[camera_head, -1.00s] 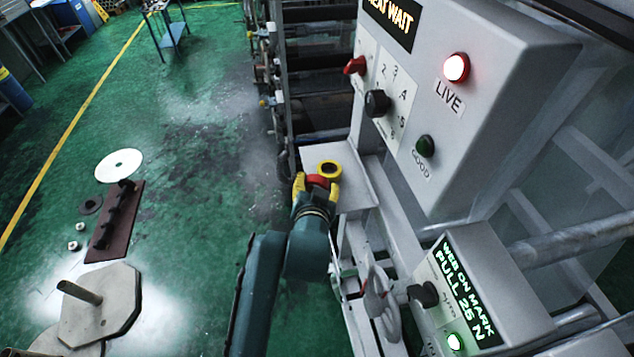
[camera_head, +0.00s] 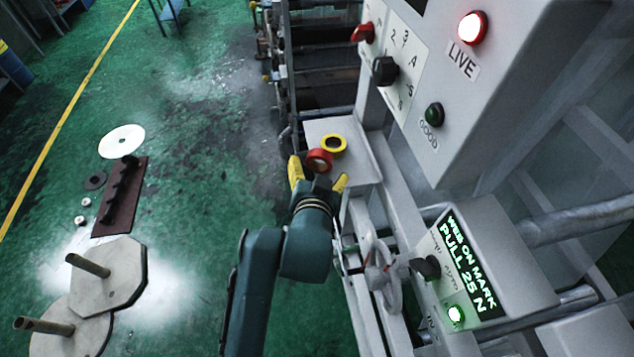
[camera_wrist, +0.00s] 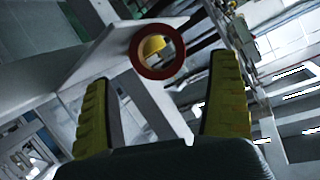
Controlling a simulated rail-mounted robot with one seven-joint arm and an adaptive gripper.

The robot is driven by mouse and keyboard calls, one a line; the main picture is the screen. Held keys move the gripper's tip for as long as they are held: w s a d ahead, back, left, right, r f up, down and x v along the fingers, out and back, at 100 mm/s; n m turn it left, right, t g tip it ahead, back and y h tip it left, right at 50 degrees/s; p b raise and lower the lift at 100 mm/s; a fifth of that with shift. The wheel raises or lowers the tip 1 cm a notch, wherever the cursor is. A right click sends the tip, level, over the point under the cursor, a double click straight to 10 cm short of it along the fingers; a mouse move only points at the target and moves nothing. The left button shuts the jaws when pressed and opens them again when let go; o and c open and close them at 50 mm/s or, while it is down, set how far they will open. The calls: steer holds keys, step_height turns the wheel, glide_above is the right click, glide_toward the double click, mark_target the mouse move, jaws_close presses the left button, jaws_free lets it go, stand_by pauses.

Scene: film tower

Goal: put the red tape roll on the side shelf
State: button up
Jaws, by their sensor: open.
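The red tape roll (camera_head: 318,168) is at the near left edge of the grey side shelf (camera_head: 366,172), close to the yellow tape roll (camera_head: 343,147). My gripper (camera_head: 319,172) is open on the near side of the red roll, fingers spread to either side. In the wrist view, the red roll (camera_wrist: 159,74) shows as a ring beyond and between the open fingers (camera_wrist: 163,68), with a gap to each. Part of the yellow roll (camera_wrist: 152,46) shows through its hole. How the red roll's underside meets the shelf is hidden.
The grey control box with knobs (camera_head: 385,70) rises right of the shelf. A handwheel (camera_head: 385,275) and a display box (camera_head: 485,265) stand nearer, beside my arm. The green floor left of my arm is open, with a brown rack (camera_head: 120,200) and discs farther left.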

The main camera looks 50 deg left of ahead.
steer(key=v, duration=0.6)
steer(key=shift+s+d+b, duration=0.2)
steer(key=shift+b, duration=0.1)
steer(key=shift+r, duration=0.15)
